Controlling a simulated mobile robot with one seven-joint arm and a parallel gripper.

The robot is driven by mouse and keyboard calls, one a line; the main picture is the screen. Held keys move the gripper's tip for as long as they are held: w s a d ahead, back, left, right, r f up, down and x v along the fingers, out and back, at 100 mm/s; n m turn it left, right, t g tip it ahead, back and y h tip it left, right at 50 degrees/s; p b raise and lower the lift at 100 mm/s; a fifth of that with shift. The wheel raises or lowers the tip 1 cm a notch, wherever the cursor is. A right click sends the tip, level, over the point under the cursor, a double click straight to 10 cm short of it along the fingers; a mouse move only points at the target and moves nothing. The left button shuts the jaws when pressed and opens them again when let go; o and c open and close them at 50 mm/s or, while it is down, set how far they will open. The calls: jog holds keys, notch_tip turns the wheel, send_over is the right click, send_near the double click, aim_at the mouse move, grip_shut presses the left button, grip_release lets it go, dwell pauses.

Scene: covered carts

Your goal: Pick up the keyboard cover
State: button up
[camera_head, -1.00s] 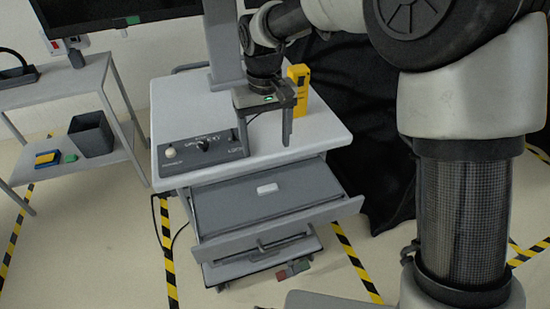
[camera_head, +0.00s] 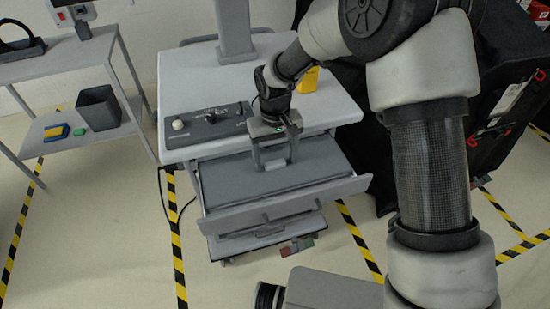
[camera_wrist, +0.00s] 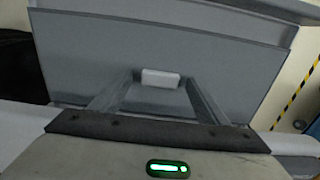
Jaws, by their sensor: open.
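The keyboard cover (camera_head: 232,192) is a flat dark grey panel lying in the pulled-out drawer of the cart. It also fills much of the wrist view (camera_wrist: 85,60), where a small white handle (camera_wrist: 160,79) shows at its middle. My gripper (camera_head: 275,166) is open over the cover, fingers pointing down. I cannot tell whether the fingertips touch the cover.
The cart top (camera_head: 185,80) above the drawer bears a control panel (camera_head: 205,122) with a knob, and a yellow object (camera_head: 308,80). A grey post rises from it. A shelf with a dark bin (camera_head: 98,108) stands to the left. Black covering hangs to the right.

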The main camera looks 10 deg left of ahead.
aim_at(279, 176)
jog(key=shift+f, duration=0.1)
jog(key=c, duration=1)
jog(key=shift+r+p, duration=0.7)
jog(key=shift+r, duration=0.45)
jog(key=shift+s, duration=0.15)
jog(key=shift+s+d, duration=0.6)
jog(key=shift+s, duration=0.25)
jog(key=shift+s, duration=0.1)
jog(key=shift+s+d, duration=0.3)
jog(key=shift+s, duration=0.1)
